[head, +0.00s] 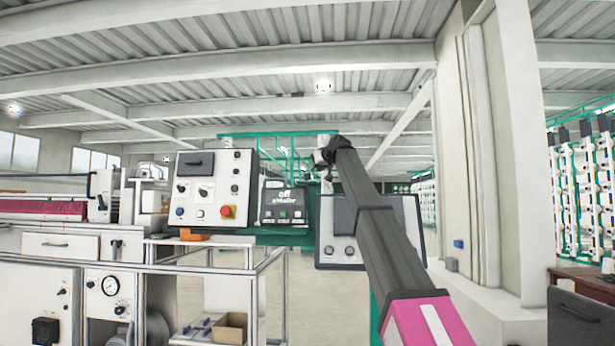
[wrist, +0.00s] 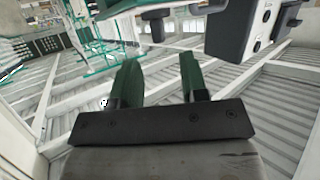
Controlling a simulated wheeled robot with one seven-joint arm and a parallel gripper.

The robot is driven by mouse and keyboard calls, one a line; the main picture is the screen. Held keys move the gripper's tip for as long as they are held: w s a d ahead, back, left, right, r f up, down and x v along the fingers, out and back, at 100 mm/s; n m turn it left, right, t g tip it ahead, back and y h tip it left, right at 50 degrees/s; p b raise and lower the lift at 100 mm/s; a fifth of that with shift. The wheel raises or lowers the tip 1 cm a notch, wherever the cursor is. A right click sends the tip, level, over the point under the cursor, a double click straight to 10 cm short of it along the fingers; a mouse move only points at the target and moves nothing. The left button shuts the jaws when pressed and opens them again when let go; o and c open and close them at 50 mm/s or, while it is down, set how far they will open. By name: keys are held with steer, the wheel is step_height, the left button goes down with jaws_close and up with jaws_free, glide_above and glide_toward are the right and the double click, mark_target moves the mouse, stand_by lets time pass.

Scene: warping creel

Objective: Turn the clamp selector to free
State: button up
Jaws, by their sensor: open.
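A white-faced control box (head: 213,188) with a dark housing stands left of my arm in the head view. It carries two dark rotary knobs, the left knob (head: 181,188) and the right knob (head: 204,191); their labels are too small to read, so I cannot tell which is the clamp selector. My gripper (wrist: 159,62) is open and empty in the wrist view, its two green fingers apart. In the head view my arm reaches up, with its end right of the box and touching no knob that I can see. A box with a pale face (wrist: 262,28) shows at the wrist view's upper right.
A red button (head: 227,211) sits low on the control box. A small display unit (head: 284,205) stands beside it. A grey panel with two round controls (head: 339,252) is partly behind my arm. A metal rail frame (head: 215,270) stands in front; a wall column (head: 480,150) is right.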

mark_target(307, 175)
steer(key=x, duration=0.6)
steer(key=shift+w+a+f, duration=0.2)
steer(key=shift+w, duration=0.1)
steer(key=c, duration=0.6)
steer(key=shift+c, duration=0.2)
steer(key=shift+m+h, duration=0.3)
steer(key=shift+h, duration=0.1)
steer(key=m+t+h, duration=0.2)
steer(key=m+h, duration=0.1)
steer(key=shift+s+a+m+h, duration=0.1)
steer(key=shift+a+m+h, duration=0.05)
steer(key=shift+m+h, duration=0.15)
steer(key=m+h, duration=0.4)
steer(key=h, duration=0.1)
steer(key=shift+m+t, duration=0.3)
steer(key=m+h, duration=0.2)
steer(key=m+g+h, duration=0.1)
steer(key=m+h, duration=0.1)
steer(key=h, duration=0.1)
steer(key=shift+g, duration=0.3)
steer(key=shift+m+g+h, duration=0.8)
steer(key=shift+m+h, duration=0.5)
steer(key=shift+m, duration=0.1)
steer(key=shift+f+m+h, duration=0.15)
steer(key=shift+m+h, duration=0.15)
